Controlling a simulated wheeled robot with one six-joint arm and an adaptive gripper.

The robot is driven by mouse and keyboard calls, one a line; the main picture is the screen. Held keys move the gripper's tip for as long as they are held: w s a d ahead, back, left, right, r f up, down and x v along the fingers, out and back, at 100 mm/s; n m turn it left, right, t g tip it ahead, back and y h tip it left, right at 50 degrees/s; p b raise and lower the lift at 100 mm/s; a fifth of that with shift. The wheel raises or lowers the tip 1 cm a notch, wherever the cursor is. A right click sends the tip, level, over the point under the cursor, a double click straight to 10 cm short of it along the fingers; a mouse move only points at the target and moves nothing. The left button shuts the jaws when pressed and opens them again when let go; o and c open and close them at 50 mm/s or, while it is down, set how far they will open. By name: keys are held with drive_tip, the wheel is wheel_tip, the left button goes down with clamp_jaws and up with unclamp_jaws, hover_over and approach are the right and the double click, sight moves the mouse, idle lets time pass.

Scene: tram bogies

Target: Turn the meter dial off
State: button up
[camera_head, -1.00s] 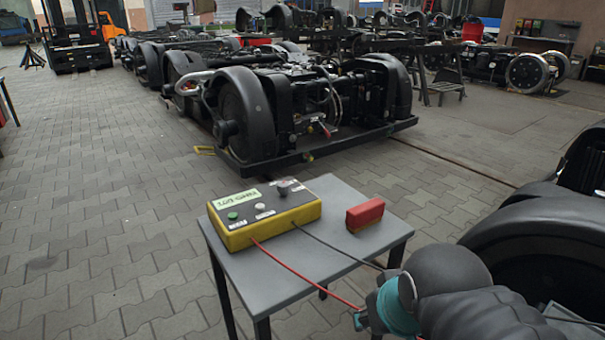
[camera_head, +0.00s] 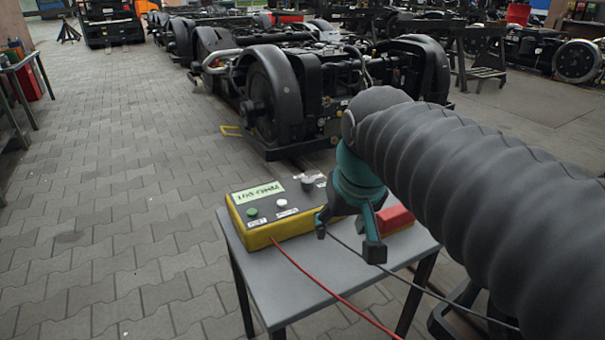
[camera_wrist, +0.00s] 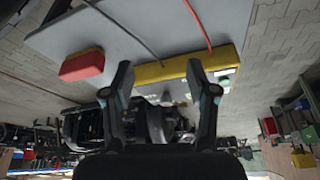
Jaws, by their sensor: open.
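The yellow-edged meter box (camera_head: 285,210) with a dark top lies on a small grey table (camera_head: 290,272). Its top carries a green label, a green button (camera_head: 252,212), a white button (camera_head: 280,205) and a dark dial (camera_head: 308,183) near the far right edge. My gripper (camera_head: 347,242) is open and empty, in front of the box's right end and above the table. In the wrist view my gripper's two fingers (camera_wrist: 164,85) stand apart, with the meter box (camera_wrist: 175,69) beyond them; the dial cannot be made out there.
A red box (camera_head: 395,219) sits on the table to the right, partly behind my gripper. A red cable (camera_head: 322,285) and a black cable (camera_head: 375,262) run from the meter box across the table. A large black bogie (camera_head: 300,95) stands behind.

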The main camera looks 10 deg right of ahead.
drive_tip(key=w+r+g, duration=0.2)
drive_tip(key=w+r, duration=0.5)
drive_tip(key=w, duration=0.4)
drive_tip(key=m+g, duration=0.1)
drive_tip(key=g, duration=0.1)
approach(308, 178)
wheel_tip(308, 178, down, 9)
drive_tip(key=shift+w+f+b, duration=0.1)
drive_tip(key=shift+b, duration=1.1)
clamp_jaws()
